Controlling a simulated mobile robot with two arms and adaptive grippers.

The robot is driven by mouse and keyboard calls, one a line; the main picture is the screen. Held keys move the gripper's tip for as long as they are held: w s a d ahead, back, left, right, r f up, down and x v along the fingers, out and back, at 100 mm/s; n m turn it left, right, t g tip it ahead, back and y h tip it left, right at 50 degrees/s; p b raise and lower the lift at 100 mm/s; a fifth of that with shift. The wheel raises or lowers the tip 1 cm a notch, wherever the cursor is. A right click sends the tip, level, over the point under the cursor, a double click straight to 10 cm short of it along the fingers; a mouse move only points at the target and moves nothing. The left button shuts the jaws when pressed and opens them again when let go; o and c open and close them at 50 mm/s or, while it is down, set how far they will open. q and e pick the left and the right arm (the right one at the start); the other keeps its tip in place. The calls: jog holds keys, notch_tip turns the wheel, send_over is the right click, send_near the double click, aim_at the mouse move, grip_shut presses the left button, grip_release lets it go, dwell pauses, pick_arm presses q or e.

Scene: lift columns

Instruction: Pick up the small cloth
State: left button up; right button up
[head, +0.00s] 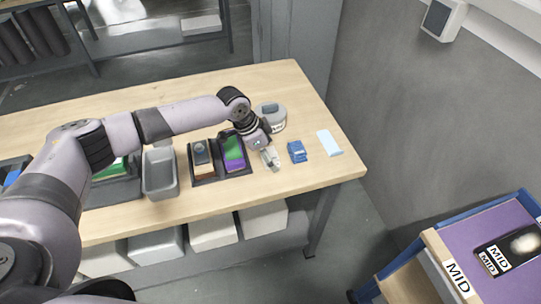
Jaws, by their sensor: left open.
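A small blue folded cloth (297,152) lies on the wooden table (300,95) near its right end. My left arm reaches in from the left across the table. My left gripper (272,160) is open and points down just left of the cloth, apart from it in the picture. Its exact height above the table is hard to tell. My right gripper does not show.
A pale blue flat item (329,143) lies right of the cloth. A grey round container (271,115) stands behind my gripper. A black tray (207,178) and a grey bin (160,173) are to the left. A purple-topped cart (470,235) stands at lower right.

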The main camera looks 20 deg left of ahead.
pick_arm(q)
jog(key=shift+c, duration=0.3)
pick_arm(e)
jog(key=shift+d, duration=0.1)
pick_arm(q)
jog(key=c, duration=1.1)
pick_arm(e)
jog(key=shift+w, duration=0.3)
pick_arm(q)
jog(key=shift+c, duration=0.2)
jog(key=shift+r, duration=0.1)
notch_tip(320, 180, up, 20)
jog(key=b, duration=0.2)
jog(key=shift+b, duration=0.4)
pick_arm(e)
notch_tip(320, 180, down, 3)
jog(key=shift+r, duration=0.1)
